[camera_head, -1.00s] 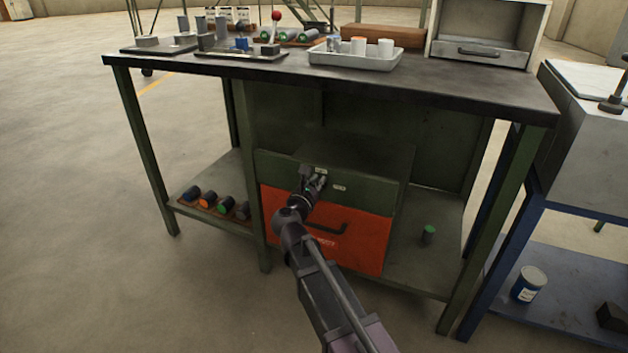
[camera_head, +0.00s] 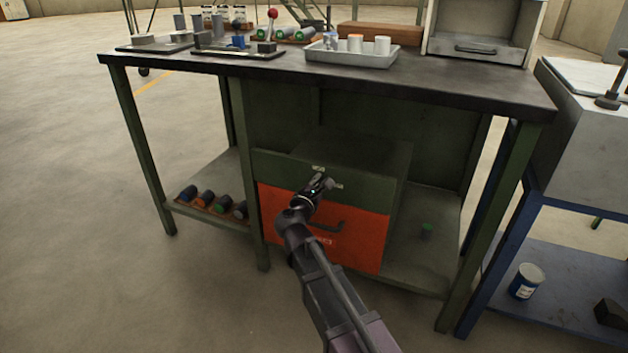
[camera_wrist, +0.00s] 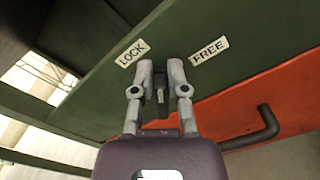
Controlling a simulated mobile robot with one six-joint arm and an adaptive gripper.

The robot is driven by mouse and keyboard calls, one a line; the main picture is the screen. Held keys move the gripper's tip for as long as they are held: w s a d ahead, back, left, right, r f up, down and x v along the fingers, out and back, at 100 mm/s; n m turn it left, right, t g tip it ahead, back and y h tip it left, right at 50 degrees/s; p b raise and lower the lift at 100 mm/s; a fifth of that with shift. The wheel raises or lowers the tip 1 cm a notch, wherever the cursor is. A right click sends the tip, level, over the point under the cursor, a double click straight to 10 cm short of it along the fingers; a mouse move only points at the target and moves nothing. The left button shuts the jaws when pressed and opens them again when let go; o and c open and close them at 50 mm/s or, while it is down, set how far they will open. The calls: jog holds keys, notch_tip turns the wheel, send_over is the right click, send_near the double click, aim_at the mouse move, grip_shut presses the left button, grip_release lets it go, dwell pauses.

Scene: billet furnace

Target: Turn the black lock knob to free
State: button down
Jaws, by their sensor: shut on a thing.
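The black lock knob (camera_wrist: 161,95) is on the green panel (camera_wrist: 110,100) above the orange drawer front. In the wrist view it sits between my two fingers, below and between the LOCK label (camera_wrist: 132,53) and the FREE label (camera_wrist: 210,49). My gripper (camera_wrist: 161,75) is shut on the knob, a finger on each side. Only part of the knob shows between the fingers, so its exact pointing is hard to tell. In the head view my gripper (camera_head: 322,183) is at the green panel and hides the knob.
The orange drawer (camera_head: 365,235) has a dark bar handle (camera_wrist: 262,130) close to the right of my gripper. The workbench top (camera_head: 240,72) overhangs above.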

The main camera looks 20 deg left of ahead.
jog(key=m, duration=0.3)
jog(key=f+m+b, duration=0.1)
jog(key=m, duration=0.1)
jog(key=shift+s+d+m, duration=0.1)
jog(key=shift+d+m, duration=0.2)
jog(key=m, duration=0.2)
jog(key=f+m, duration=0.1)
jog(key=m, duration=0.2)
jog(key=shift+d+b, duration=0.1)
jog(key=shift+b, duration=0.3)
jog(key=c, duration=0.6)
grip_release()
jog(key=shift+c, duration=0.2)
jog(key=shift+s, duration=0.1)
jog(key=s, duration=1.1)
jog(key=shift+s+a, duration=0.35)
jog(key=shift+s, duration=0.05)
